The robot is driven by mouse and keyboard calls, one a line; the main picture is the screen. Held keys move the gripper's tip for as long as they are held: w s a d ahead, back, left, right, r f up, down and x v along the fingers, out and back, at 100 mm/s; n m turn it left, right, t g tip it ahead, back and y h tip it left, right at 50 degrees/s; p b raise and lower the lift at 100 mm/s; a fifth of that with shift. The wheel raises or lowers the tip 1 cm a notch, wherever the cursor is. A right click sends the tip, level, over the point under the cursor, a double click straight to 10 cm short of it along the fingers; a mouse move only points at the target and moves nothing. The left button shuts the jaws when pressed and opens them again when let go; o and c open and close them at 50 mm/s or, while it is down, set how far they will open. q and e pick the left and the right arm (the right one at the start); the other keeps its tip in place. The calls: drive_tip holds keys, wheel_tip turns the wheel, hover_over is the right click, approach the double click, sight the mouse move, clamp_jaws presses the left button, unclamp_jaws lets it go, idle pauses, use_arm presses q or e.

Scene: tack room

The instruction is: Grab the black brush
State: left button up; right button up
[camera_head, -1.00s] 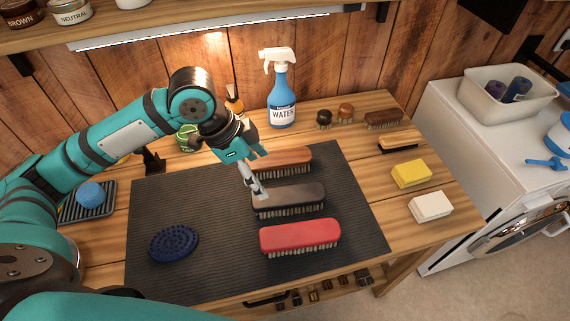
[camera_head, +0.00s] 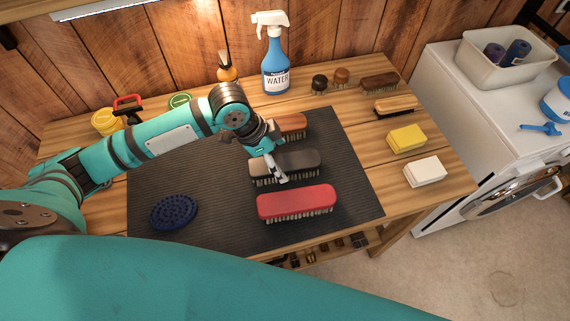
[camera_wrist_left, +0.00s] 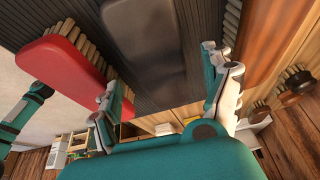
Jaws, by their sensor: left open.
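The black brush (camera_head: 300,164) lies bristles down on the dark ribbed mat (camera_head: 215,185), between the red brush (camera_head: 296,202) and the brown brush (camera_head: 291,126). My left gripper (camera_head: 276,173) is over the black brush and partly covers it. In the left wrist view the black brush (camera_wrist_left: 148,40) shows between the two spread fingers of my left gripper (camera_wrist_left: 168,85), which is open and empty. I cannot tell whether the fingers touch the brush. The right gripper does not show in the head view.
A blue oval brush (camera_head: 174,212) lies at the mat's left. A water spray bottle (camera_head: 275,70) stands behind the mat. Yellow (camera_head: 406,139) and white (camera_head: 425,171) blocks and small brushes are at the right of the table. A white cabinet (camera_head: 450,90) stands further right.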

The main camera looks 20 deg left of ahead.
sight(281, 162)
use_arm(q)
drive_tip(key=p+x, duration=0.1)
drive_tip(key=x, duration=0.4)
drive_tip(key=shift+r, duration=0.1)
drive_tip(key=c, duration=1.4)
